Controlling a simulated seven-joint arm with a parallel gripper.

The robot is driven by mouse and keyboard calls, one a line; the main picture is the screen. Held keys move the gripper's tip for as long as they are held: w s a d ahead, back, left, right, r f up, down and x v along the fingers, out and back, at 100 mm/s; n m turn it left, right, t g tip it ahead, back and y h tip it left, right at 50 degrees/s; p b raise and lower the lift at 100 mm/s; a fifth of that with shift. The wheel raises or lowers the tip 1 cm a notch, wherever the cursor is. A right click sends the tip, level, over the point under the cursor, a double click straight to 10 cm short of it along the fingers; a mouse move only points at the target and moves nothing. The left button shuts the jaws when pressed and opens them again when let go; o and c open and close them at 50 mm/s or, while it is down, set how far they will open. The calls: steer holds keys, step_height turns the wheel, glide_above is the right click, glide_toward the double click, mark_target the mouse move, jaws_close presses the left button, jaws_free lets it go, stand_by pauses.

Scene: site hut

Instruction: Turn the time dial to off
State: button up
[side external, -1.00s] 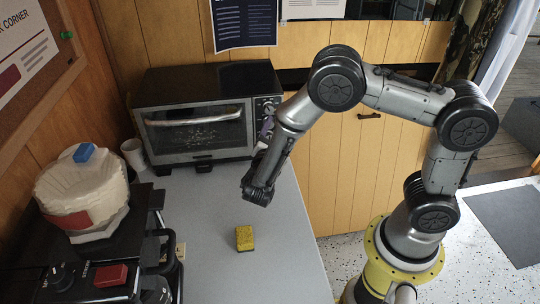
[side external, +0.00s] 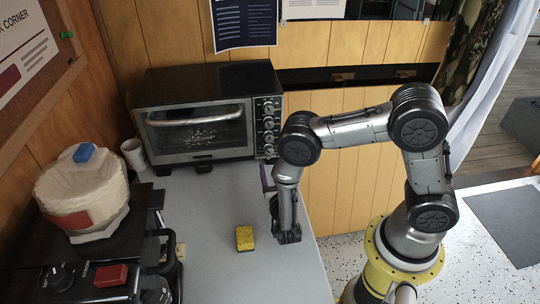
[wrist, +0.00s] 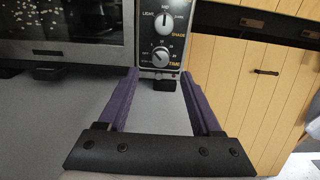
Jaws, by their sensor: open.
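The toaster oven (side external: 196,118) stands at the back of the counter, with a column of knobs down its right side. The time dial (wrist: 161,57) is the lowest knob, above the orange TIME label in the wrist view. Its pointer mark looks slanted, but I cannot read its setting surely. The dial also shows small in the side view (side external: 269,152). My gripper (wrist: 158,74) is open and empty, its purple fingers pointing at the panel's lower part. In the side view my gripper (side external: 267,178) is low in front of the panel, apart from the dial.
The shade knob (wrist: 163,26) is just above the time dial. A yellow sponge (side external: 244,238) lies on the counter (side external: 215,215) near my gripper. A white mug (side external: 134,153) stands left of the oven. Black appliances fill the left front.

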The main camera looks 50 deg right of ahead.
mark_target(269, 153)
steer(key=x, duration=0.6)
steer(key=shift+w+d, duration=0.25)
steer(key=shift+d, duration=0.05)
jaws_close()
